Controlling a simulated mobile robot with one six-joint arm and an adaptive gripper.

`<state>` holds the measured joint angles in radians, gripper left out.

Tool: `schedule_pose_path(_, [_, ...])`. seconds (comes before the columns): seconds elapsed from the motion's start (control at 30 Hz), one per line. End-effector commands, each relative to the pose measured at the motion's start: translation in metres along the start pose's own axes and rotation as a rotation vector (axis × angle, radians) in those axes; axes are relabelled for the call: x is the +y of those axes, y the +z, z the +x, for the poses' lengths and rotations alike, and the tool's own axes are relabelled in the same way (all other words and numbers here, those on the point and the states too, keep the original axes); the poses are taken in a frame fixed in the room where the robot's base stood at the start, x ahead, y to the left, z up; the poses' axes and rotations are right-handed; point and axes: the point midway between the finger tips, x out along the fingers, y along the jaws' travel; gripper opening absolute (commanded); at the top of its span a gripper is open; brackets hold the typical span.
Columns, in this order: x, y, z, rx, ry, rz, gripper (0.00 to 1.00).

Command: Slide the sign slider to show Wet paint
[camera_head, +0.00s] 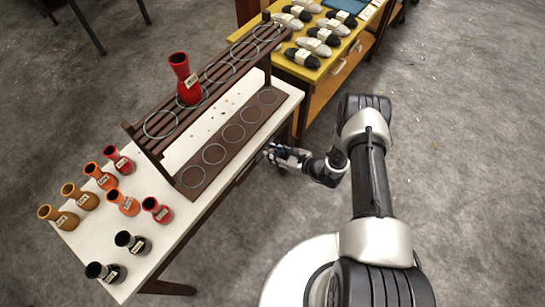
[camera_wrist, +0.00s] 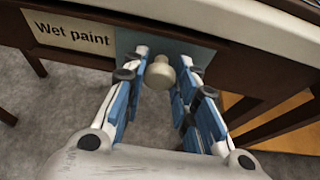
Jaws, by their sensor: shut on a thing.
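The sign (camera_wrist: 72,34) on the table's front edge reads "Wet paint" in the wrist view. To its right is a blue-grey slider plate (camera_wrist: 130,42) with a cream round knob (camera_wrist: 159,73). My gripper (camera_wrist: 165,72) has its blue-padded fingers on both sides of the knob and is shut on it. The plate stands to the right of the words and leaves them readable. In the head view my gripper (camera_head: 272,153) is at the table's right edge; the sign and knob cannot be made out there.
The white table (camera_head: 150,210) carries several small goblet drums at its left end. A red drum (camera_head: 184,80) stands on the raised slatted rack (camera_head: 215,78). A yellow table (camera_head: 325,65) with dark and pale objects stands behind. Grey floor (camera_head: 470,150) is clear to the right.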

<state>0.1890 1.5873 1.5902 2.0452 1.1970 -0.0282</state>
Motion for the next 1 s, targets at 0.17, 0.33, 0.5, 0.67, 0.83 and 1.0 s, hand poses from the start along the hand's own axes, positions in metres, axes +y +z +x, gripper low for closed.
schedule_pose_path(0.17, [-0.0074,0.0002,-0.0007,0.003,-0.018,-0.002,0.0])
schedule_pose_path(0.33, [-0.0092,0.0007,-0.0009,0.002,-0.021,-0.003,0.27])
schedule_pose_path(0.5, [-0.0091,0.001,-0.0009,0.001,-0.021,-0.004,0.38])
schedule_pose_path(0.67, [-0.0074,0.0008,-0.0007,0.001,-0.017,-0.003,0.47])
schedule_pose_path(0.83, [-0.0059,0.0002,-0.0005,0.002,-0.014,-0.002,0.47])
schedule_pose_path(1.0, [-0.0055,-0.0001,-0.0041,0.002,-0.014,-0.001,0.47])
